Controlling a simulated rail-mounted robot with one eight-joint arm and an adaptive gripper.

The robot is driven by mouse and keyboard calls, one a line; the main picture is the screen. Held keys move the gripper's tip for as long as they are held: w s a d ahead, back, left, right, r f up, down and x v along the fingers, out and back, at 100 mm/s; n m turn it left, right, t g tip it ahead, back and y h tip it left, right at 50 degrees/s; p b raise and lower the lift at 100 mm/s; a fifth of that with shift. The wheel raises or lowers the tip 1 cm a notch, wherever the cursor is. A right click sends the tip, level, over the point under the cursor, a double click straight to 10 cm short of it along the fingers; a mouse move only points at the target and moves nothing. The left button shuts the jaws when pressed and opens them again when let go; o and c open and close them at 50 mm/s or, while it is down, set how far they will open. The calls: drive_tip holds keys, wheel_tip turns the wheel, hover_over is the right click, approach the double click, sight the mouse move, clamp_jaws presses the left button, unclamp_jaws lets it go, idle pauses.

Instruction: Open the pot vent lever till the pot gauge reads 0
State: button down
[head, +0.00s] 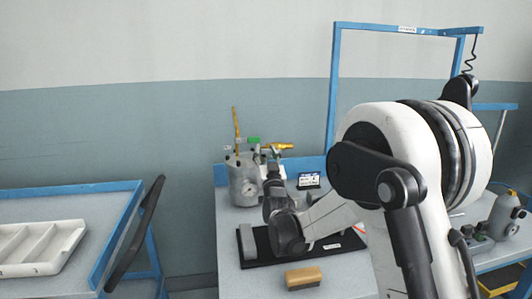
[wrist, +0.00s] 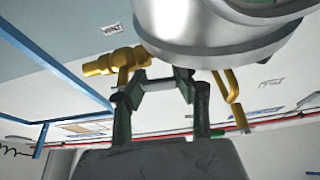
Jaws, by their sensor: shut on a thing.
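The metal pot (head: 243,184) stands at the back of the bench, with brass fittings and a green part (head: 253,140) on top. Its round underside or side (wrist: 215,25) fills the top of the wrist view. A brass valve (head: 281,147) sticks out to the right of the pot top; a brass fitting shows in the wrist view (wrist: 115,62). My gripper (head: 271,170) is at the pot's right side, below that valve. In the wrist view its fingers (wrist: 158,82) are shut on a small part, apparently the vent lever, mostly hidden. I cannot read the gauge.
A wooden brush (head: 303,278) lies at the bench front, before a black mat (head: 262,251) holding a grey block. A small display (head: 309,180) stands right of the pot. A blue frame (head: 334,85) rises behind. A white tray (head: 42,248) sits on the left table.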

sight(266, 153)
drive_tip(key=shift+f+n+y, duration=0.25)
drive_tip(key=shift+n+y, duration=0.35)
drive_tip(key=shift+n, duration=0.2)
drive_tip(key=c, duration=1.3)
unclamp_jaws()
drive_tip(key=shift+o, duration=0.2)
drive_tip(key=v, duration=0.5)
drive_tip(key=shift+s+d, duration=0.1)
drive_tip(key=shift+s, duration=0.35)
drive_tip(key=s+d, duration=0.2)
drive_tip(key=s, duration=0.8)
drive_tip(key=shift+s+d, duration=0.4)
